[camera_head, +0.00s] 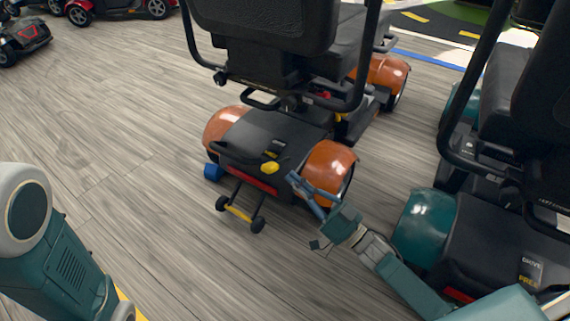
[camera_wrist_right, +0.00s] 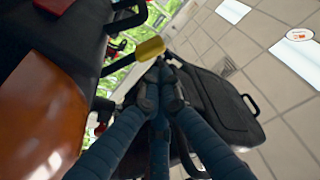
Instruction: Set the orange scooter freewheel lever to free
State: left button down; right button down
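The orange scooter (camera_head: 208,128) stands in the middle of the head view with its rear toward me. Its yellow freewheel lever (camera_head: 270,167) shows on the rear deck, beside a small black-and-yellow label (camera_head: 274,148). My right gripper (camera_head: 294,180) is just right of the lever, by the right rear orange fender (camera_head: 330,160). In the right wrist view the yellow lever knob (camera_wrist_right: 150,48) lies just beyond the tips of the right gripper (camera_wrist_right: 160,64). Its blue fingers come together there with nothing between them; contact with the lever cannot be told. My left gripper is out of view.
A teal scooter (camera_head: 425,222) with a DRIVE/FREE label stands close at the right, beside my right arm. A blue block (camera_head: 213,172) sits by the orange scooter's left rear wheel. Small anti-tip wheels (camera_head: 240,213) stick out behind. Floor at left is clear; red scooters (camera_head: 80,14) stand far back.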

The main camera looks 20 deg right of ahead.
jog(key=v, duration=0.6)
jog(key=shift+d+r, duration=0.2)
